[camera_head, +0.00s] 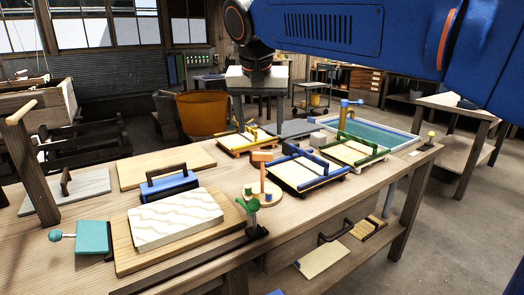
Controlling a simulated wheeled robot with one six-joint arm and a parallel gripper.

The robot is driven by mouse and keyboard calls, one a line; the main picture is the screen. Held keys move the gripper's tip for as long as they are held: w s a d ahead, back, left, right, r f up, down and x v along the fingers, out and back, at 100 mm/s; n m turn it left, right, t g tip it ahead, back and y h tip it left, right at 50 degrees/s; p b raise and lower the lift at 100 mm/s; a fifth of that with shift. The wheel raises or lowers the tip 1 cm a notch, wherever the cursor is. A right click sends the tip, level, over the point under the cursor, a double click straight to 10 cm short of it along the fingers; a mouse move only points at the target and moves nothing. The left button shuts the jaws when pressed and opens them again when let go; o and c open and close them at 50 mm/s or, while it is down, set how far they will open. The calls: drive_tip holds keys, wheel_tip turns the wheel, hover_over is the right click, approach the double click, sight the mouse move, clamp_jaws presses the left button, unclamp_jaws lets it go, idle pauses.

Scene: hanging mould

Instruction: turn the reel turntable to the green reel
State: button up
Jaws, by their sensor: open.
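A small round wooden turntable (270,187) stands on the bench, left of the blue-edged frame. An orange block (262,156) rises on a post at its middle. My gripper (258,72) is the dark end of my blue arm, high above and apart from the turntable. Its fingertips are hard to make out, and it holds nothing that I can see.
A blue-green tray (377,134) lies at the back right.

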sight(262, 153)
drive_tip(key=x, duration=1)
drive_tip(key=c, duration=1.1)
